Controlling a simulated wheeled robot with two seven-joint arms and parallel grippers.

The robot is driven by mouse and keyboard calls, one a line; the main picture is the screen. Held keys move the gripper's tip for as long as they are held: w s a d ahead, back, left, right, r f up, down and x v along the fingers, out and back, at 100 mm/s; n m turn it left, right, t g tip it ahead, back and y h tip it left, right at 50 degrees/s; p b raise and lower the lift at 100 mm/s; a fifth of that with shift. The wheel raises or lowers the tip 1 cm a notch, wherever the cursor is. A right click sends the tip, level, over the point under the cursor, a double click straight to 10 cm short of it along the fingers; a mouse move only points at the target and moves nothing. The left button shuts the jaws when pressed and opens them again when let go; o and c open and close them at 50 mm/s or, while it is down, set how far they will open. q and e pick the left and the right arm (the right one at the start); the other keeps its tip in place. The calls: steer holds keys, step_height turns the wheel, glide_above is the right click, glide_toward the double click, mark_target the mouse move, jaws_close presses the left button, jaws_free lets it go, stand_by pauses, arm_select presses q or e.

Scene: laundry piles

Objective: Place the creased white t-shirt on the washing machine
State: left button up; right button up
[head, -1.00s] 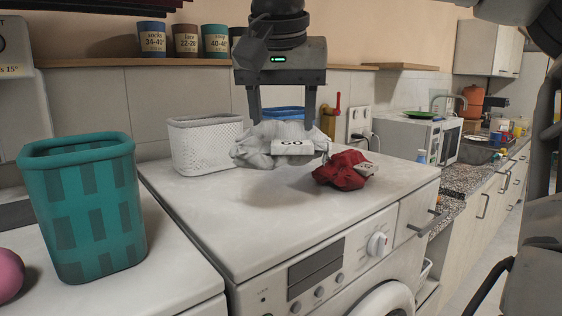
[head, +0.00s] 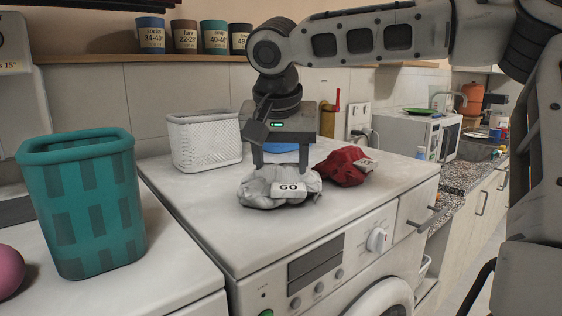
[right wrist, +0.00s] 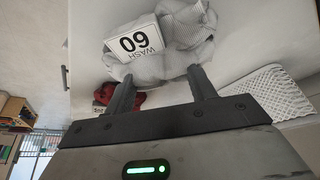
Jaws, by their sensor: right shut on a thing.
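The creased white t-shirt (head: 262,190) is a crumpled bundle with a white label reading 60. It rests on, or just above, the washing machine (head: 215,235) top, in its middle part. My right gripper (head: 279,170) comes down on it from above and is shut on it. In the right wrist view the t-shirt (right wrist: 180,50) lies at the two fingertips (right wrist: 160,85), label facing the camera. The exact contact with the machine top is hard to tell. My left gripper is out of view.
A red crumpled cloth (head: 342,167) with a tag lies just right of the t-shirt. A white mesh basket (head: 205,142) stands behind left. A teal basket (head: 85,205) and a pink ball (head: 8,272) are at the left. The machine's front top area is clear.

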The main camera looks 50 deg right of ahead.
steer(key=shift+f, duration=0.1)
steer(key=o, duration=1.1)
steer(key=shift+c, duration=0.2)
steer(key=shift+r, duration=0.2)
steer(key=v, duration=1.1)
steer(key=shift+r+p, duration=0.4)
steer(key=shift+s+a, duration=0.1)
steer(key=shift+s, duration=0.05)
